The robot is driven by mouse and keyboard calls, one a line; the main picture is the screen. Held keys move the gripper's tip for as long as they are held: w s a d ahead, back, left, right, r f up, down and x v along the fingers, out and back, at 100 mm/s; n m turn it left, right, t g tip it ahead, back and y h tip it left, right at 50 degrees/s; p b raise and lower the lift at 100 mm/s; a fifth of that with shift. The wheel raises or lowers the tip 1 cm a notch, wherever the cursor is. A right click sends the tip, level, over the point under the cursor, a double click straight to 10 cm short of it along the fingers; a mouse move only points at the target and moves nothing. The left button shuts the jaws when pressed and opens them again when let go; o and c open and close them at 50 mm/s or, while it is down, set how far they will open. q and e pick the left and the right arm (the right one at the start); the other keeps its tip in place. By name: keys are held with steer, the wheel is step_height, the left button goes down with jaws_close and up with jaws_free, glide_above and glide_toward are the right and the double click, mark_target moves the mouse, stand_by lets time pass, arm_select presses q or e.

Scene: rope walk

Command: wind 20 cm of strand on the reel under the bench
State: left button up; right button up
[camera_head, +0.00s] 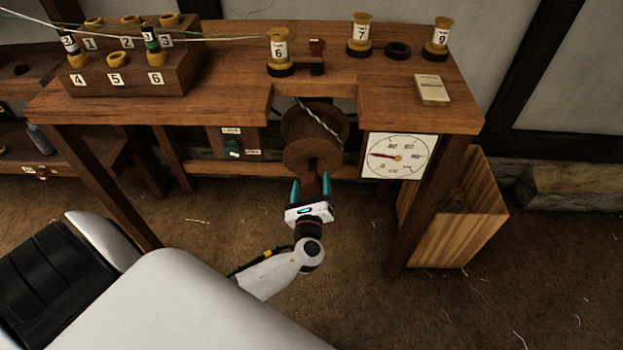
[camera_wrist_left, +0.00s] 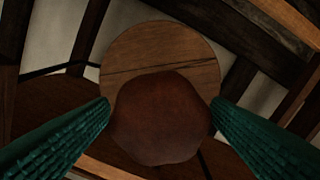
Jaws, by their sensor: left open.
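The wooden reel (camera_head: 301,127) hangs under the bench (camera_head: 210,62), below the notch in its front edge. A pale green strand (camera_head: 318,119) runs down through the notch to the reel. A brown rounded knob (camera_head: 313,188) sits in front of the reel. My left gripper (camera_head: 311,187) is open, with its teal fingers on either side of the knob. In the left wrist view the knob (camera_wrist_left: 160,120) lies between the fingertips, in front of the round reel flange (camera_wrist_left: 160,50). Whether the fingers touch the knob is unclear. My right gripper is not in view.
A dial (camera_head: 397,156) with a red needle pointing left hangs right of the reel. A small dark switch (camera_head: 232,148) is at its left. A wooden bin (camera_head: 475,215) stands at right. Numbered spools and a bobbin rack (camera_head: 120,85) sit on the bench.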

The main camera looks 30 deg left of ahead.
arm_select(q)
steer(key=v, duration=0.9)
steer(key=shift+s+d, duration=0.2)
